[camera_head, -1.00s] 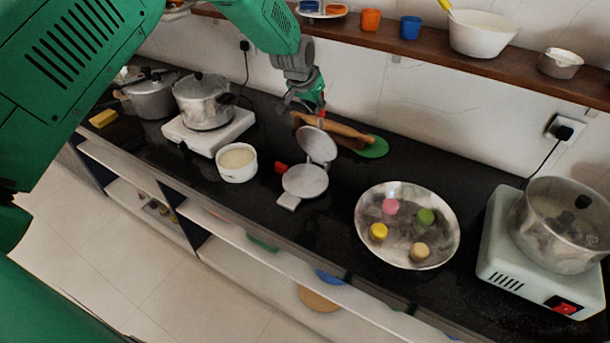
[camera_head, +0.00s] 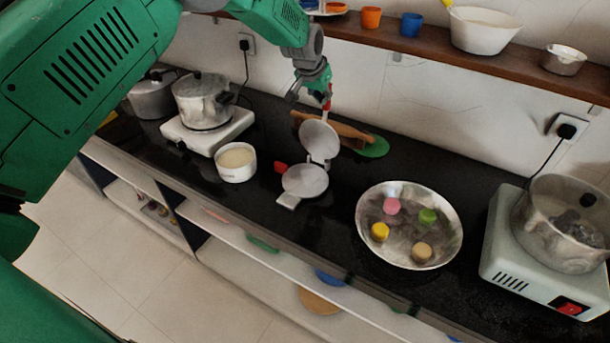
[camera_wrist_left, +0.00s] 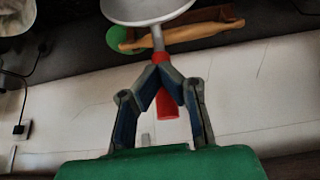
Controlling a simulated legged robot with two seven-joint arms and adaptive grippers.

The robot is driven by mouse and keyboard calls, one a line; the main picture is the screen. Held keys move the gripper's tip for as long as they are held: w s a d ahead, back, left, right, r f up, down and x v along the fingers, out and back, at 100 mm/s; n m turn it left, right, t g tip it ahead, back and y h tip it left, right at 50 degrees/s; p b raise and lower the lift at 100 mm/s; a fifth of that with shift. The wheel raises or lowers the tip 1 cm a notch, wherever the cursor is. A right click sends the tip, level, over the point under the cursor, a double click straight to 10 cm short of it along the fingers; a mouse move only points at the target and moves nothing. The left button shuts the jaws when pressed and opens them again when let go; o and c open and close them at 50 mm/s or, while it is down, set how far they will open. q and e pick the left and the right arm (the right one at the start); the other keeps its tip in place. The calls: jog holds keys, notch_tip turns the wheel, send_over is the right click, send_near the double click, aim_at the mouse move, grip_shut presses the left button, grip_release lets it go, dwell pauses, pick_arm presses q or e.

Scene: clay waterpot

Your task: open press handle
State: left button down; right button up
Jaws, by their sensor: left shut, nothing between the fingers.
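The metal press stands on the black counter with its round lid (camera_head: 319,140) swung up from its flat round base (camera_head: 305,181). The base's stub points toward the front. The lid's red handle (camera_wrist_left: 167,105) is at the far side, beside my left gripper. My left gripper (camera_head: 325,92) is above and behind the raised lid. In the left wrist view its fingers (camera_wrist_left: 160,70) are shut, meeting in front of the red handle with nothing between them. The lid (camera_wrist_left: 146,8) shows at the top of that view. Whether the fingers touch the handle I cannot tell. My right gripper is not in view.
A rolling pin and board (camera_head: 340,129) and a green disc (camera_head: 375,148) lie behind the press. A white bowl (camera_head: 236,163) stands left, a wide pan (camera_head: 409,224) with several coloured pieces right. A wooden shelf (camera_head: 460,55) runs along the wall.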

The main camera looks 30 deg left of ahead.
pick_arm(q)
jog(key=shift+w, duration=0.1)
jog(key=shift+w+d+f+b, duration=0.1)
jog(key=shift+w+b, duration=0.65)
jog(key=shift+w, duration=0.35)
jog(key=c, duration=2.1)
grip_release()
jog(key=o, duration=1)
